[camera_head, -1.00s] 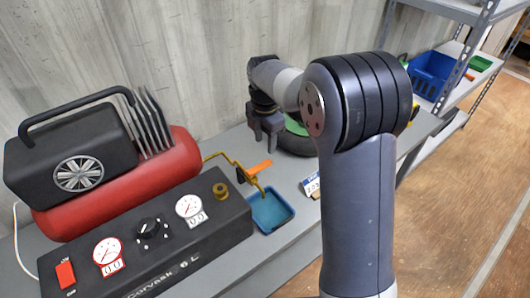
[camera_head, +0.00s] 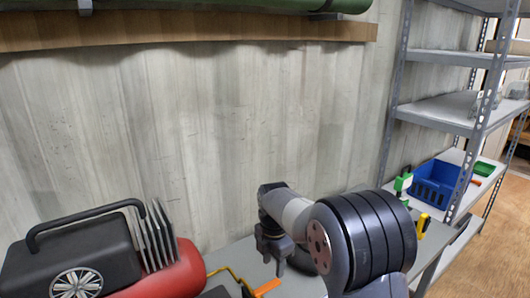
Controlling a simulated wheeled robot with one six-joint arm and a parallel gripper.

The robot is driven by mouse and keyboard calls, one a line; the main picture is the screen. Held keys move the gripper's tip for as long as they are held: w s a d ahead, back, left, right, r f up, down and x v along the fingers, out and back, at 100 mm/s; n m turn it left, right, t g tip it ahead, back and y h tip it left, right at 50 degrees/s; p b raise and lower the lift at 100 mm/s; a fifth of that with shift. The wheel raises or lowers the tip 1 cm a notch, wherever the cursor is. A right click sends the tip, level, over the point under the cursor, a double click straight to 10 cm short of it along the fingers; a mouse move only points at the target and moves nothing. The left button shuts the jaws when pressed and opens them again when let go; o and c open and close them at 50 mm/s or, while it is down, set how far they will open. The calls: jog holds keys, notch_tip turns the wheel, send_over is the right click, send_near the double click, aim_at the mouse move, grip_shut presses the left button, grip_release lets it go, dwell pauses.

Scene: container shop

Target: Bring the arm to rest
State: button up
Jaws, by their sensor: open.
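My gripper (camera_head: 275,262) points down from the end of my arm, above the back of the grey workbench (camera_head: 232,254). Its dark fingers are small in this view and I see nothing held between them. The jaws are open. My arm is folded, with its big dark joint at the lower right hiding part of the bench. A dark round object shows only partly behind the gripper.
A red air compressor (camera_head: 178,276) with a black housing stands at the lower left. An orange-handled tool (camera_head: 267,287) lies near the gripper. A metal shelf (camera_head: 436,109) with a blue crate (camera_head: 418,183) stands at right. A wooden wall shelf (camera_head: 180,32) runs above; wall space between is clear.

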aim_at(273, 283)
notch_tip(273, 283, down, 6)
jog(key=shift+f+p, duration=0.2)
jog(key=shift+p, duration=0.1)
jog(key=shift+s+d+r, duration=0.1)
dwell(0.3)
